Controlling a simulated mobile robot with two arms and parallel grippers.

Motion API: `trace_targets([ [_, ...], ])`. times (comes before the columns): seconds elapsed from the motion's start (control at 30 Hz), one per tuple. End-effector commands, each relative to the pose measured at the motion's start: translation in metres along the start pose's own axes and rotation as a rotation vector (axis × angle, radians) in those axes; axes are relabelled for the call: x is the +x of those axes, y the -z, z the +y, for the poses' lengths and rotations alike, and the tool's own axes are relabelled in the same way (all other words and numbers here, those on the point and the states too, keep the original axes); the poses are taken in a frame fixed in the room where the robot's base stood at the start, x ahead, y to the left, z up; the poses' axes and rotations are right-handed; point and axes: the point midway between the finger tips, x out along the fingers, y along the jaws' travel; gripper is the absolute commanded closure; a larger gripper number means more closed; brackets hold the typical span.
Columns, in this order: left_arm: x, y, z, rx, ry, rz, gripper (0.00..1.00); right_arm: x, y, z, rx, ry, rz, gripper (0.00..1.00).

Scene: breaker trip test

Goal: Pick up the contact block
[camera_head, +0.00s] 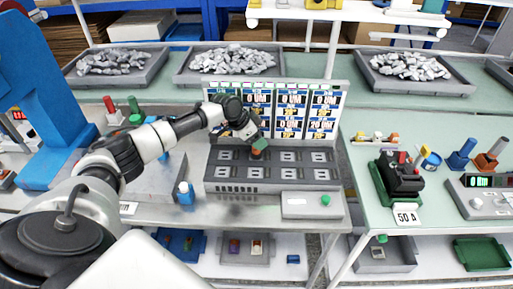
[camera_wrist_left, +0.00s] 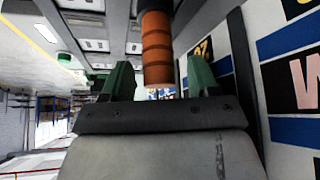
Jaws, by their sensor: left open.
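An orange-brown ribbed cylindrical piece (camera_wrist_left: 157,45) stands out between the green fingers of my left gripper (camera_wrist_left: 160,80) in the left wrist view; I cannot tell for sure that it is the contact block. In the head view a small orange piece (camera_head: 258,154) shows at the tip of my left gripper (camera_head: 254,144), above the grey test fixture (camera_head: 222,186). The fingers are spread, one on each side of the piece, with a visible gap. My right gripper is not in view.
A panel of readouts (camera_head: 290,110) stands right behind the fixture. A white box with a green button (camera_head: 325,200) sits at its front right. A black device (camera_head: 402,172) marked 50 A stands on the right table. Trays of grey pieces (camera_head: 236,78) line the back.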

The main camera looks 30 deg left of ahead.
Motion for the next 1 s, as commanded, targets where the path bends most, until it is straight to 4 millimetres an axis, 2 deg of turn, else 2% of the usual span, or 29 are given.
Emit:
trace_targets([
  [0.17,0.0002,-0.0002,-0.0002,0.0,0.0,0.0,0.4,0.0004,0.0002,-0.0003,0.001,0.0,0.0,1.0],
  [0.57,-0.0001,0.0,-0.0001,0.0,0.0,0.0,1.0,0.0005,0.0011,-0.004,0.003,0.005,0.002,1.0],
  [1.0,-0.0016,0.0016,-0.0005,0.001,0.001,0.003,1.0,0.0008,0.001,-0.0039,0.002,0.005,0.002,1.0],
])
